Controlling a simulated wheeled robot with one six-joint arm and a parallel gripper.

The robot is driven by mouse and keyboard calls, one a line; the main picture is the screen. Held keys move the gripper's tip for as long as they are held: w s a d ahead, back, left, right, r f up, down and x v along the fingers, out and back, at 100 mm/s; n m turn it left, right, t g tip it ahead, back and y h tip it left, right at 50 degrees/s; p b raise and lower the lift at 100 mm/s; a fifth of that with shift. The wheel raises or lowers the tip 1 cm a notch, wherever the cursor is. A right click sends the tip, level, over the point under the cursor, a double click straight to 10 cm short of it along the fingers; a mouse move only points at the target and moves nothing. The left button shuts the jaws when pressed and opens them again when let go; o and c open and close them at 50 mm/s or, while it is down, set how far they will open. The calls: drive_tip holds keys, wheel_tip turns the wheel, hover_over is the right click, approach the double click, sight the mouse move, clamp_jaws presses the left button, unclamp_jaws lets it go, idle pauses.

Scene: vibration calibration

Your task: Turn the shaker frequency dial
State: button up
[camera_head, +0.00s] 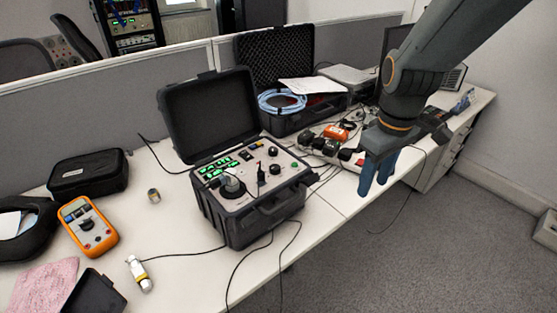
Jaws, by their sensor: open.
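The shaker is a dark case (250,205) with its lid open, standing on the white desk near the middle of the view. Its light top panel (247,167) has green lit displays, a round grey mount at the left, and several black knobs. A black knob (274,152) sits near the panel's back right and another (275,169) just in front of it. I cannot tell which is the frequency dial, as labels are too small. My gripper (376,180) has blue fingers pointing down. It is open and empty, right of the case, past the desk's front edge, touching nothing.
An orange multimeter (88,227), a black pouch (88,173) and a small sensor with a cable (139,273) lie at the left. A power strip with plugs (335,144) and an open foam-lined case (281,122) stand behind. Cables hang over the desk's front edge.

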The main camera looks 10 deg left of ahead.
sight(275, 166)
drive_tip(key=w+a+n, duration=0.2)
drive_tip(key=a+n, duration=0.1)
drive_tip(key=a, duration=0.1)
drive_tip(key=w+a+r+n, duration=0.1)
drive_tip(key=w+a+n, duration=0.1)
drive_tip(key=a+n, duration=0.2)
drive_tip(key=w+a+r+n, duration=0.1)
drive_tip(key=w+a+n, duration=0.1)
drive_tip(key=a, duration=0.4)
drive_tip(key=shift+w+n+g, duration=0.15)
drive_tip(key=shift+n+g, duration=0.15)
drive_tip(key=shift+n, duration=0.4)
drive_tip(key=a+n, duration=0.2)
drive_tip(key=a, duration=0.1)
drive_tip(key=a+n, duration=0.2)
drive_tip(key=a, duration=0.1)
drive_tip(key=w+a+r+n, duration=0.1)
drive_tip(key=a+n, duration=0.2)
drive_tip(key=a, duration=0.1)
drive_tip(key=shift+r+b, duration=0.1)
drive_tip(key=shift+b, duration=0.2)
drive_tip(key=shift+a, duration=0.2)
drive_tip(key=shift+f, duration=0.5)
wheel_tip(275, 166, down, 7)
drive_tip(key=shift+r+p, duration=0.15)
drive_tip(key=shift+p, duration=0.8)
drive_tip(key=c, duration=1.1)
